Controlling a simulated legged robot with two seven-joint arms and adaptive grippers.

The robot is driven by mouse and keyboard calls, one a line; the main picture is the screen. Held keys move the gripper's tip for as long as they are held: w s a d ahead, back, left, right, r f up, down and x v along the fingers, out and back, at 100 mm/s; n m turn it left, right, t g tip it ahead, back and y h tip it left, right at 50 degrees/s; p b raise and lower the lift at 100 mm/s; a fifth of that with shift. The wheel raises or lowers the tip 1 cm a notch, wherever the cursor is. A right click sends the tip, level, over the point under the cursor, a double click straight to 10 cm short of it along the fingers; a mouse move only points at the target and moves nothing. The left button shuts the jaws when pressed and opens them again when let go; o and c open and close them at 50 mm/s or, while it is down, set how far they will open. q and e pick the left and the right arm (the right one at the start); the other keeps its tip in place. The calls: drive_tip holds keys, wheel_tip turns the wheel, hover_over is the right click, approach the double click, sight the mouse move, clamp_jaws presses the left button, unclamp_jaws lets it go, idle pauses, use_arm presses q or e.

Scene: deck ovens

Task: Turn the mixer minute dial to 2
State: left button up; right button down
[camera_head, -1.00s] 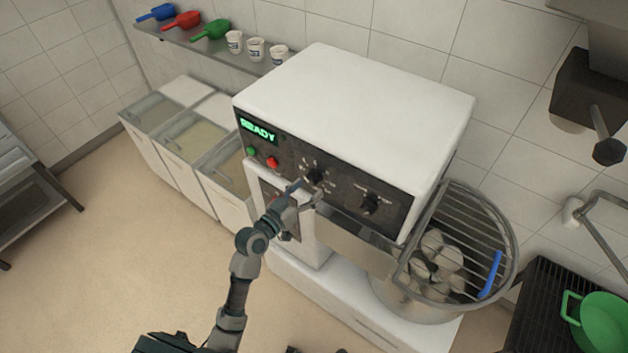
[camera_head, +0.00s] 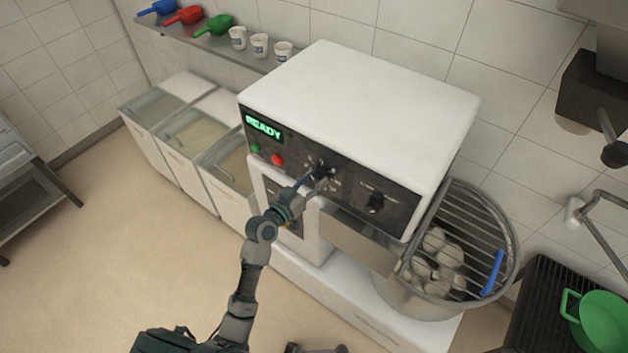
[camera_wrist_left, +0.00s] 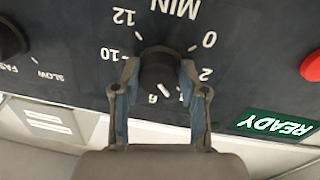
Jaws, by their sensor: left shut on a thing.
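The mixer minute dial (camera_head: 321,171) is a black knob on the dark front panel of the white mixer. It also shows in the left wrist view (camera_wrist_left: 158,68), where the panel is upside down, with MIN and numbers around the knob. A short white mark on the knob lies close to the 6. My left gripper (camera_head: 313,184) is shut on the dial, one finger on each side, as the left wrist view shows (camera_wrist_left: 158,78). The 4 and 8 are hidden or unclear. Dark parts at the bottom edge of the head view may be my right gripper (camera_head: 316,349).
A second knob (camera_head: 375,202) marked SLOW and FAST sits right of the dial. Red (camera_head: 277,160) and green (camera_head: 255,148) buttons and a READY display (camera_head: 264,127) are to the left. The wire-guarded bowl (camera_head: 420,305) stands at the right.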

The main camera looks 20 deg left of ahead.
use_arm(q)
drive_tip(key=shift+a, duration=0.1)
drive_tip(key=n+p, duration=0.2)
drive_tip(key=n, duration=0.2)
drive_tip(key=shift+r, duration=0.1)
drive_tip(key=shift+n+t+p, duration=0.4)
drive_tip(key=shift+n+p, duration=0.6)
drive_tip(key=shift+n, duration=1.4)
use_arm(e)
drive_tip(key=shift+a+r, duration=0.25)
drive_tip(key=shift+r, duration=0.4)
drive_tip(key=shift+a+r, duration=0.2)
drive_tip(key=shift+r, duration=0.45)
drive_tip(key=shift+a+r, duration=0.25)
drive_tip(key=shift+r, duration=0.4)
use_arm(q)
drive_tip(key=o, duration=1.1)
drive_tip(key=shift+o, duration=0.2)
drive_tip(key=shift+w, duration=0.1)
use_arm(e)
drive_tip(key=shift+w+a, duration=0.1)
drive_tip(key=shift+a, duration=0.05)
